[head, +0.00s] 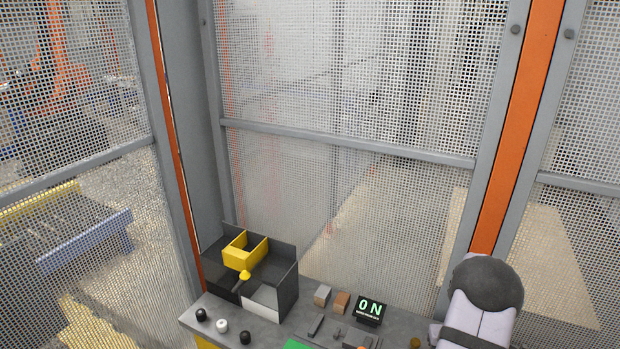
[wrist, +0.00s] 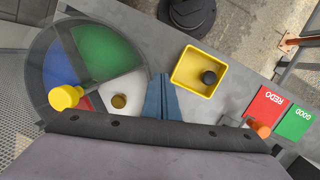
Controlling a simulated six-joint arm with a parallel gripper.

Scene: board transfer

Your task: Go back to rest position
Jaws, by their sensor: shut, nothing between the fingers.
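My gripper (wrist: 163,97) shows in the wrist view as two blue fingers pressed together, with nothing between them. It points between a round board (wrist: 62,62) with green, blue, white and red sectors and a yellow square tray (wrist: 181,78). A small brown-gold piece (wrist: 119,101) stands on the white sector. A yellow knob-like piece (wrist: 65,97) is at the board's left side. A black round piece (wrist: 209,77) sits inside the yellow tray. In the head view my arm shows at the lower right; its fingers are out of that view.
The wrist view shows a red REDO pad (wrist: 266,104), a green GOOD pad (wrist: 296,122) and an orange knob (wrist: 261,130). In the head view, a dark bin (head: 286,279) holds a yellow box (head: 236,256); an ON display (head: 369,311) stands right of it. Mesh fencing surrounds the table.

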